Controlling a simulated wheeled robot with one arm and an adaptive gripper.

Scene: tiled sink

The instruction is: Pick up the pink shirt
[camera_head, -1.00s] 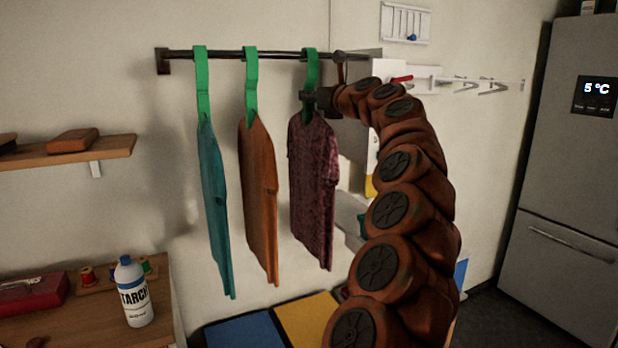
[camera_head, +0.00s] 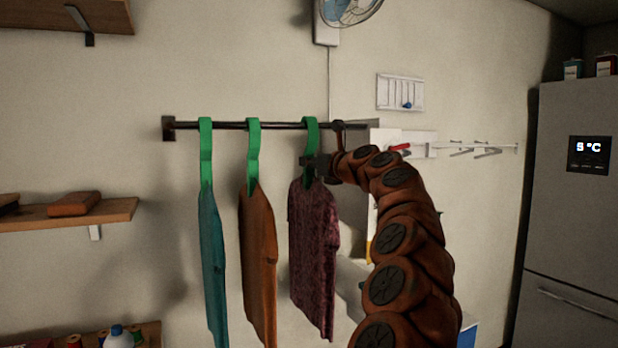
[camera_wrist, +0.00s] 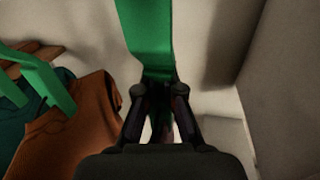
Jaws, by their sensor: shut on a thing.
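The pink shirt (camera_head: 312,255), a dark mottled pink-maroon, hangs upright at the right end of the row on a green hanger (camera_head: 311,136). The hanger still loops over the dark rail (camera_head: 282,125). My gripper (camera_head: 310,164) comes from the right and is shut on the lower part of this hanger, just above the shirt's collar. In the wrist view the green hanger (camera_wrist: 149,35) runs down between my gripper's fingers (camera_wrist: 159,97). The exact contact is dark and partly hidden there. The shirt is mostly hidden below the fingers in that view.
An orange shirt (camera_head: 257,260) and a teal shirt (camera_head: 212,265) hang to the left on green hangers. A wall shelf (camera_head: 100,213) is at left. A white wall rack (camera_head: 480,148) and a fridge (camera_head: 570,220) stand to the right.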

